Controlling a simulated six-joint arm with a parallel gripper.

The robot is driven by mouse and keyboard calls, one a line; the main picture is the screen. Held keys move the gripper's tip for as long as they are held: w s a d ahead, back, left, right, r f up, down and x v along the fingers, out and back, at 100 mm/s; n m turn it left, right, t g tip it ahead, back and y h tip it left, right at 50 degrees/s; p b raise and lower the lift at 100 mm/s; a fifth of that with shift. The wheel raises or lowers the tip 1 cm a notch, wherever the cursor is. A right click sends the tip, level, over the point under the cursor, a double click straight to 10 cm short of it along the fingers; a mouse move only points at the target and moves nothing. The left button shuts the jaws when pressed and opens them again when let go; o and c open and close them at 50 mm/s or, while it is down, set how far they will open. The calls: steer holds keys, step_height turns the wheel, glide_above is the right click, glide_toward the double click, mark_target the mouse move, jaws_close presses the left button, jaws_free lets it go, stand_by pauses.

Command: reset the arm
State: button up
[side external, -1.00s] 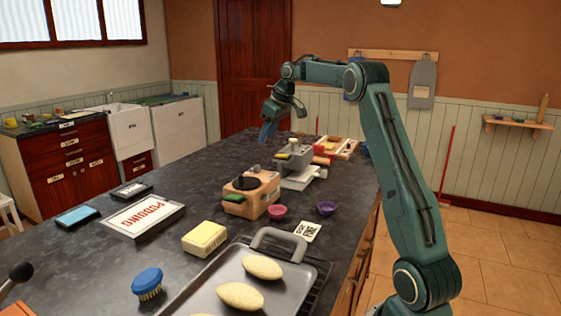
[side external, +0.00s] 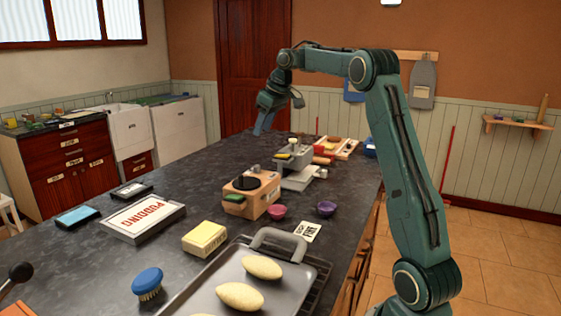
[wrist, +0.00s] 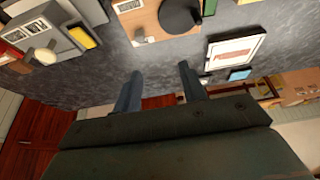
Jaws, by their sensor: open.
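My gripper (side external: 262,122) hangs over the far part of the dark counter (side external: 215,185) in the side external view, pointing down and holding nothing. In the wrist view the two blue-grey fingers of my gripper (wrist: 162,90) stand apart with nothing between them. My arm is bent, its upper link reaching left over the counter. The gripper is apart from the objects on the counter.
A framed PUDDING sign (side external: 143,221), yellow block (side external: 204,238), blue brush (side external: 147,282) and baking tray (side external: 285,290) lie nearer. The counter left of the gripper is clear.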

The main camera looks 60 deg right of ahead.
steer(key=s+a+r, duration=0.2)
steer(key=s+a, duration=0.3)
steer(key=a, duration=0.6)
steer(key=s+a+r, duration=0.2)
steer(key=s+a, duration=0.3)
steer(key=a, duration=0.5)
steer(key=s+a+f, duration=0.4)
steer(key=s, duration=0.5)
steer(key=s+a+f+t, duration=0.1)
steer(key=s+a+f, duration=0.4)
steer(key=s, duration=0.5)
steer(key=shift+s+a, duration=0.25)
